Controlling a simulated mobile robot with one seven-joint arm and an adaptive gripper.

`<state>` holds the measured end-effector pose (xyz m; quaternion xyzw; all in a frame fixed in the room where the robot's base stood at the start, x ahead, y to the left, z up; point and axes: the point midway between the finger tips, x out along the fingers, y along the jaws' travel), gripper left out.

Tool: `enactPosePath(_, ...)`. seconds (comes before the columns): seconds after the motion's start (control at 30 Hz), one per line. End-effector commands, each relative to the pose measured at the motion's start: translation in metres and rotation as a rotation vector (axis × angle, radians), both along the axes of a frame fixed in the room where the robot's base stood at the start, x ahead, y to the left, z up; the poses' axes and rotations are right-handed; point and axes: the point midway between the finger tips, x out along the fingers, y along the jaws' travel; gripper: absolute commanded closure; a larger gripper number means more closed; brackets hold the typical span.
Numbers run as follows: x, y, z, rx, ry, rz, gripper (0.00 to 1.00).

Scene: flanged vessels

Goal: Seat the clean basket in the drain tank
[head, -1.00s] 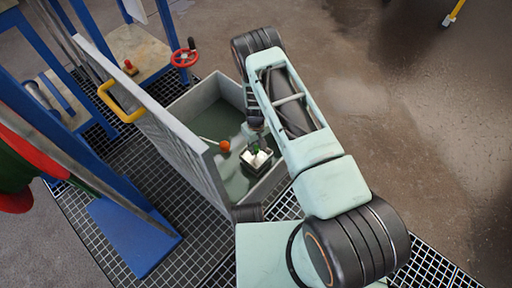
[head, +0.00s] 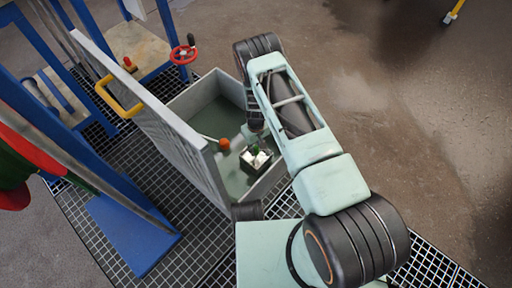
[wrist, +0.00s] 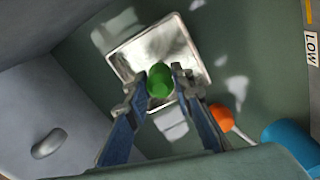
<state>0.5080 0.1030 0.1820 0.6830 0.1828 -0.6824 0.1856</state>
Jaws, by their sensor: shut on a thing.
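The drain tank (head: 190,100) is a grey open-topped box with a dull green inside. The clean basket (head: 262,168) is a small, shiny metal square with a green knob; it is inside the tank, below its rim. The basket fills the upper middle of the wrist view (wrist: 187,45). My gripper (wrist: 160,80) has its two blue-grey fingers shut on the green knob, on either side of it. The basket's underside is hidden, so I cannot tell whether it touches the tank floor. In the head view my arm hides most of the gripper.
An orange ball (head: 224,144) on a thin rod is inside the tank, left of the basket; it also shows in the wrist view (wrist: 221,117). A tall grey panel with a yellow handle (head: 119,101) stands along the left side. A blue frame and red handwheel (head: 183,54) are beyond.

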Motion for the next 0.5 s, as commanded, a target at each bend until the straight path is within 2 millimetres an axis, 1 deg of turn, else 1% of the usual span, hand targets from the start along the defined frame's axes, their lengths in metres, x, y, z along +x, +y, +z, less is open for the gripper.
enactPosePath(0.23,0.0010,0.0003,-0.0067,0.001,-0.002,0.000,1.00)
enactPosePath(0.27,0.0012,0.0003,-0.0064,0.001,-0.002,0.000,0.76)
enactPosePath(0.43,0.0009,0.0003,-0.0064,0.001,-0.002,0.000,0.58)
enactPosePath(0.5,0.0007,0.0002,-0.0065,0.001,-0.001,0.000,0.58)
